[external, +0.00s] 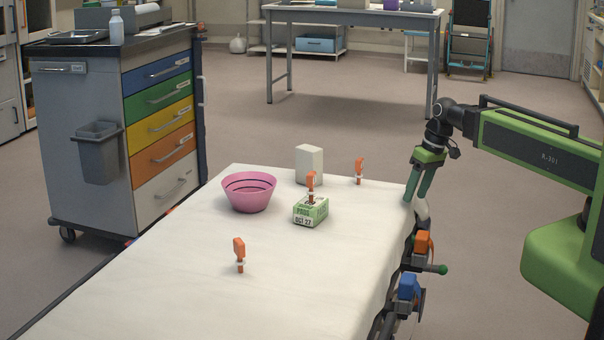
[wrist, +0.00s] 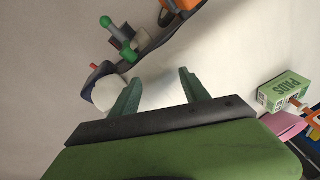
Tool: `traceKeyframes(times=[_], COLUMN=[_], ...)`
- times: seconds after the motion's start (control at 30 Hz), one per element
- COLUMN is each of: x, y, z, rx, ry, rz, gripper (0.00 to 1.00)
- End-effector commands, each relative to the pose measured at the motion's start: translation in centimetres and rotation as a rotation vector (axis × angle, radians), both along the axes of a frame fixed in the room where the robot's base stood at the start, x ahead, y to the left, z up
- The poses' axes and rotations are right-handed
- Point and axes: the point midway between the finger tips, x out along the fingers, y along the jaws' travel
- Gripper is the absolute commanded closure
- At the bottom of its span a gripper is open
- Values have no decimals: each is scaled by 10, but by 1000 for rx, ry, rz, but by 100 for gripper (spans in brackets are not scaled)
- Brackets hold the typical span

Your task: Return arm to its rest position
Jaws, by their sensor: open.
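My gripper (external: 420,196) hangs fingers down at the far right edge of the white-covered stretcher (external: 150,290), with its green arm coming in from the right. In the wrist view, the two green fingers (wrist: 159,77) stand apart with nothing held between them. A rounded white object (external: 422,210) sits just below the fingertips at the stretcher's edge. In the wrist view, this white object (wrist: 106,94) lies beside the left finger; I cannot tell if they touch.
On the stretcher stand a pink bowl (external: 249,196), a green-and-white box (external: 310,211), a white block (external: 309,165) and several orange clips (external: 239,252). Orange (external: 422,243) and blue (external: 408,287) fittings line its right rail. A drawer cart (external: 160,110) stands left.

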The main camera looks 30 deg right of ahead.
Motion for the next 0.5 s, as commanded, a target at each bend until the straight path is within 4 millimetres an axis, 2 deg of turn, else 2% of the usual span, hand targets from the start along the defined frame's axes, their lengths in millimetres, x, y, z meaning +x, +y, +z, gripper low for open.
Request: traceKeyframes(times=[0.1,0.47,0.5], x=[-12,-57,-56], y=[-34,-104,-103], z=[-19,-64,-44], rx=[-54,-203,-202], ry=[53,181,181], rz=[-95,-325,-324], gripper=[46,46,46])
